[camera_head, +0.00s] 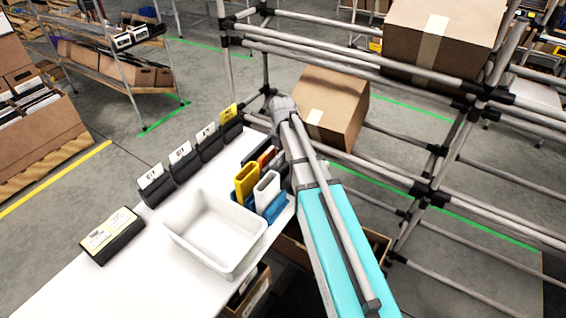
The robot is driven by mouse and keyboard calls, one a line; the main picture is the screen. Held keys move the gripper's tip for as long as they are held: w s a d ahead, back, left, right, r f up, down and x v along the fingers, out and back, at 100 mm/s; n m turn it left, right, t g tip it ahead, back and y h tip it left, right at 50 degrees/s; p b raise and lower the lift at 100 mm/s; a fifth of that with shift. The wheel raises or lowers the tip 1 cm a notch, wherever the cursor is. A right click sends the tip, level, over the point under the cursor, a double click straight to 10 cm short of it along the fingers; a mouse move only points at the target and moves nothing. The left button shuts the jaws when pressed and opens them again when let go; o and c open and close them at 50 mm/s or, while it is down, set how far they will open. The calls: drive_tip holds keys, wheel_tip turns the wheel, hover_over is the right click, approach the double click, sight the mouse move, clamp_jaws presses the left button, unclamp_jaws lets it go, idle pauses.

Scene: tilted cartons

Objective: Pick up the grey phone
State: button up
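I cannot make out a grey phone in the head view. A group of upright slim items stands at the right end of the white table, next to my arm: a yellow one (246,180), a white one (267,190), a blue one (275,210) and an orange one (266,157). My arm, with a teal link and grey joints, crosses the view from the lower right up to the middle and covers part of this area. The fingers of my gripper do not show.
An empty white bin (238,272) sits on the white table (70,295). Several black labelled holders (183,160) line its far edge. A black box with a yellow label (111,235) lies at left. A pipe rack with cartons (331,103) stands close behind my arm.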

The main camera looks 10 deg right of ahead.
idle(0.6)
clamp_jaws()
